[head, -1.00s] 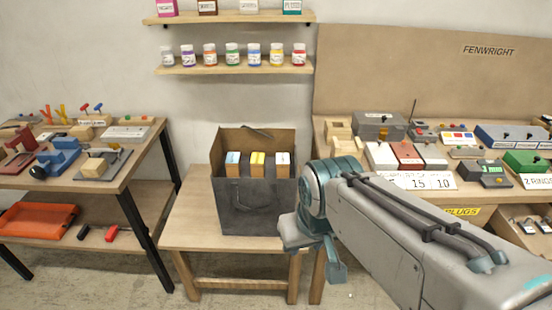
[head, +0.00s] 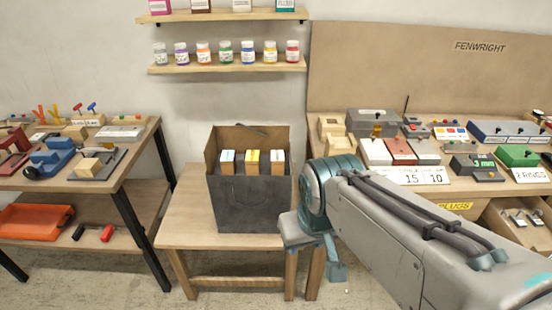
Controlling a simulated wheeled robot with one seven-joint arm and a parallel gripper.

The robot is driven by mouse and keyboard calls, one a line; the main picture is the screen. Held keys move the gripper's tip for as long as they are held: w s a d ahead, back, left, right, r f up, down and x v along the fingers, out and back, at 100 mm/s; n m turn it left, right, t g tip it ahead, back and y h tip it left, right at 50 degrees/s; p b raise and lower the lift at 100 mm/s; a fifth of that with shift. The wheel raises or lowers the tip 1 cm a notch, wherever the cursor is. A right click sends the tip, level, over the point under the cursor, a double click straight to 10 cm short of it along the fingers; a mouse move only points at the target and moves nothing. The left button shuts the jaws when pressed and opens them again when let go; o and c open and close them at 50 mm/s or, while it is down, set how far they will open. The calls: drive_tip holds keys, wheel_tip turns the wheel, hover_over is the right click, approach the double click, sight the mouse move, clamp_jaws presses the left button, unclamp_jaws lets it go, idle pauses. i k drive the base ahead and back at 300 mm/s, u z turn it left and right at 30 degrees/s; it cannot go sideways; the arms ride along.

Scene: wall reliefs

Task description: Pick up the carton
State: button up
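Three small box-like cartons stand upright side by side in an open dark grey bag (head: 250,205) with a brown inside. The left carton (head: 227,160) has a light blue and white top, the middle carton (head: 251,161) a yellow one and the right carton (head: 277,161) a whitish one. Only their upper parts show; the bag's front hides the rest. I cannot tell which one the task means.
The bag stands on a small wooden table (head: 180,232), clear to its left. A cluttered bench (head: 135,165) is at left, another (head: 470,185) at right behind my arm. Wall shelves with several jars (head: 225,68) hang above.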

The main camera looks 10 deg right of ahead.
sight(277, 156)
drive_tip(key=z, duration=0.5)
drive_tip(key=k, duration=1.15)
drive_tip(key=z, duration=0.1)
drive_tip(key=i, duration=0.2)
drive_tip(key=u, duration=1.2)
drive_tip(key=i, duration=1.8)
drive_tip(key=z, duration=1.2)
drive_tip(key=i, duration=0.45)
drive_tip(key=z, duration=0.45)
